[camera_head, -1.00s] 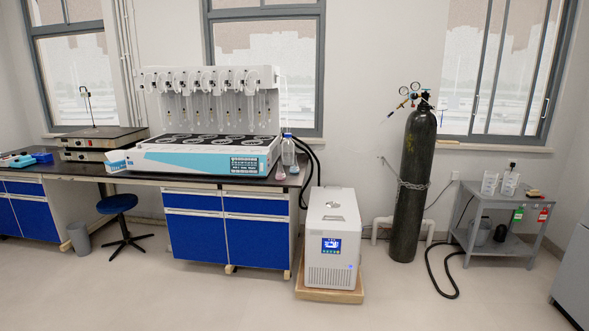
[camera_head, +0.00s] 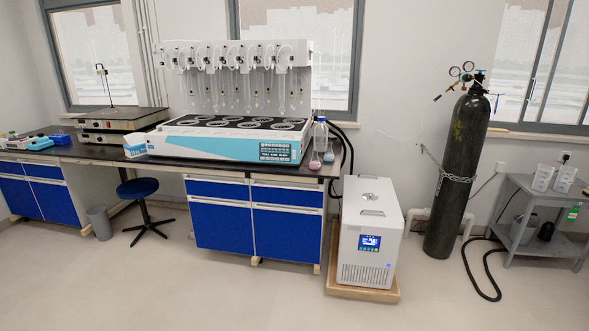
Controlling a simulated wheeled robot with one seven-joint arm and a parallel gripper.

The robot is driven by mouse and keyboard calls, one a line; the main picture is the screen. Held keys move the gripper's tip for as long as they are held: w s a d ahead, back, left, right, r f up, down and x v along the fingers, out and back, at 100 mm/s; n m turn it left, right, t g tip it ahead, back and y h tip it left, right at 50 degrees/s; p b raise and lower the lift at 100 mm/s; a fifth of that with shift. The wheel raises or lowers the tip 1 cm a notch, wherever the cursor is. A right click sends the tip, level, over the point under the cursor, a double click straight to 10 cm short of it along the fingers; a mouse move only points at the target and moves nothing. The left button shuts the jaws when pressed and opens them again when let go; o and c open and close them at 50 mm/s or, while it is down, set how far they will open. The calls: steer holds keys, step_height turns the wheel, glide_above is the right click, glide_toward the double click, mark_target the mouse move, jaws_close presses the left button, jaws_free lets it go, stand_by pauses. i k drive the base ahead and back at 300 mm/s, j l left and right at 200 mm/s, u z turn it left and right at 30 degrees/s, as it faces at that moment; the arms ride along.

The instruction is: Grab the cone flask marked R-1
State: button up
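Two small flasks stand at the right end of the dark bench top (camera_head: 100,157), just right of the distiller. One is a flask with pinkish liquid (camera_head: 315,162). The other is a flask with a red-tinted look (camera_head: 329,155), close beside it. Both are too small for any marking to be read, so I cannot tell which is R-1. A clear bottle with a blue cap (camera_head: 321,133) stands just behind them. My gripper is not in view.
The white and blue multi distiller (camera_head: 225,145) fills the bench left of the flasks. A white chiller (camera_head: 370,235) on a wooden base stands on the floor right of the bench. A black gas cylinder (camera_head: 457,170), a grey side table (camera_head: 540,210) and a blue stool (camera_head: 138,187) stand around. The front floor is clear.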

mark_target(329, 156)
steer(key=i+u, duration=0.25)
steer(key=i, duration=1.7)
steer(key=i+j, duration=0.15)
steer(key=i, duration=1.95)
steer(key=l+z, duration=0.05)
steer(key=l, duration=0.05)
